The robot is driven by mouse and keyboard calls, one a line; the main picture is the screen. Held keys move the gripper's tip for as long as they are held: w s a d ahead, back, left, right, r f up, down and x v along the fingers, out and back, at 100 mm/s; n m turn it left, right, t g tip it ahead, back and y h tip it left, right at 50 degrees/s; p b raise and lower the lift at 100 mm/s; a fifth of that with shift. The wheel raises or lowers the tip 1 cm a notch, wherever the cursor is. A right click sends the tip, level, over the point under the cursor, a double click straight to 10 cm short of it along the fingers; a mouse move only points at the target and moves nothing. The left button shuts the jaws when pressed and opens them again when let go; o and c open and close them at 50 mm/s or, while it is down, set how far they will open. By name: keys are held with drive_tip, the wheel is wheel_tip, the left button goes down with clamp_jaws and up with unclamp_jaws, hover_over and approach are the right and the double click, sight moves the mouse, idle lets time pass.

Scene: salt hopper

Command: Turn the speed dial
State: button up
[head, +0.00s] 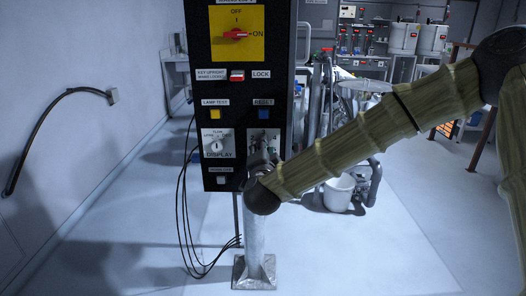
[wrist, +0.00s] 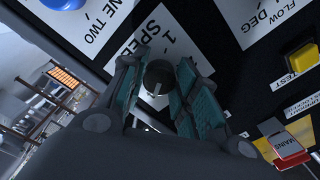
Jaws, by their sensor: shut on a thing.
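The speed dial (wrist: 157,78) is a dark round knob on a white plate marked SPEED with numbers, in the middle of the wrist view. My gripper (wrist: 158,70) has its teal-padded fingers on either side of the knob, shut on it. In the head view my gripper (head: 262,158) is at the lower right of the black control panel (head: 222,100).
Near the dial are a blue reset button (head: 263,113), a yellow lamp test button (head: 214,114), a display selector (head: 216,145) and a red mains key switch (head: 237,75). The panel stands on a metal post (head: 255,230); black cables (head: 184,205) hang at its left. The floor at left is clear.

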drive_tip(key=o, duration=1)
drive_tip(key=shift+d, duration=0.15)
drive_tip(key=s, duration=1.2)
